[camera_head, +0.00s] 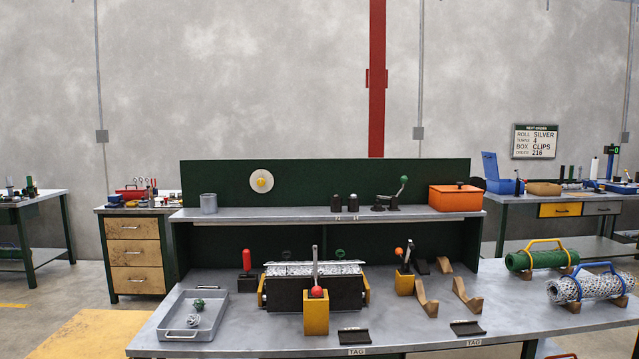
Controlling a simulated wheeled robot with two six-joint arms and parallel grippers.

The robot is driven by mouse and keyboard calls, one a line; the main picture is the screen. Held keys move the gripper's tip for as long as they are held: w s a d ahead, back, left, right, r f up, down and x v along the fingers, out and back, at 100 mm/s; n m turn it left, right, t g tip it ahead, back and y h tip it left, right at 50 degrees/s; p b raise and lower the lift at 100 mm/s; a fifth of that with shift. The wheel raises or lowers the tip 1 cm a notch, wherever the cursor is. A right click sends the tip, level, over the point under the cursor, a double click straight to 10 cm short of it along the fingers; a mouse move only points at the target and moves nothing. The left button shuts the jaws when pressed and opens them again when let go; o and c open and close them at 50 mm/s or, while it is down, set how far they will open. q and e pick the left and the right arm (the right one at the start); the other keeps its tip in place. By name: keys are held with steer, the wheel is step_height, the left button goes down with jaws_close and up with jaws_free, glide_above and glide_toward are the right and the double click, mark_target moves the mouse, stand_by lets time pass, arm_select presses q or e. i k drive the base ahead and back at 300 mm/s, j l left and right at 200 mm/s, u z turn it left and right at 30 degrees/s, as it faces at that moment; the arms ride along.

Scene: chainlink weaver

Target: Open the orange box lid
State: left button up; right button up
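The orange box (455,200) stands on the right end of the raised shelf at the back of the workbench. Its lid (456,187) looks closed, with a small dark knob on top. Neither of my grippers shows in the head view.
The shelf (270,214) also holds a grey cup (208,203), dark cylinders and a green-knobbed lever tool (396,193).

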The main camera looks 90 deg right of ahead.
mark_target(459, 188)
steer(key=l+z, duration=0.15)
steer(key=l, duration=0.85)
steer(key=z, duration=0.5)
steer(key=i+l+z, duration=0.1)
steer(key=z, duration=0.9)
steer(key=i+z, duration=0.1)
steer(key=z, duration=0.85)
steer(key=i+z, duration=0.1)
steer(key=z, duration=0.9)
steer(key=i+l+z, duration=0.2)
steer(key=k+j, duration=0.05)
steer(key=j, duration=0.05)
